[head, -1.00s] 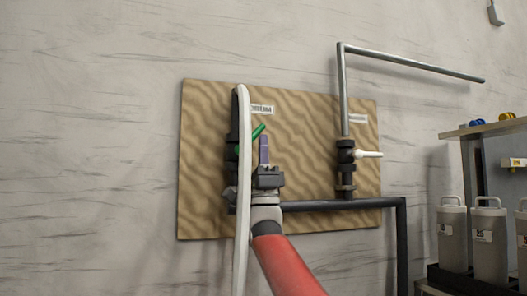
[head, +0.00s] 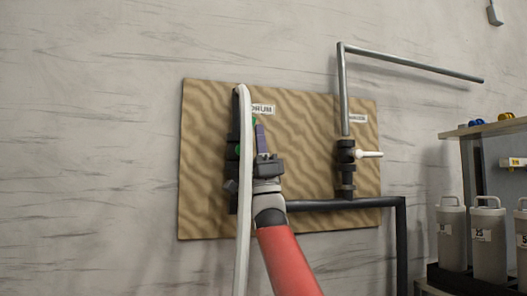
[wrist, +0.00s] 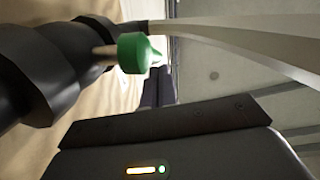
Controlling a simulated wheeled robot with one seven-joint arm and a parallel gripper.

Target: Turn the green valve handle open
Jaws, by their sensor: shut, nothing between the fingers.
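The fingers also show in the wrist view (wrist: 156,88). I cannot tell whether they touch the handle.
The pale hose (head: 244,190) hangs in front of the valve. A second valve with a white handle (head: 368,154) sits on the right of the wooden board (head: 300,225). A dark pipe (head: 340,204) joins them below. Shelves with jugs (head: 488,240) stand at far right.

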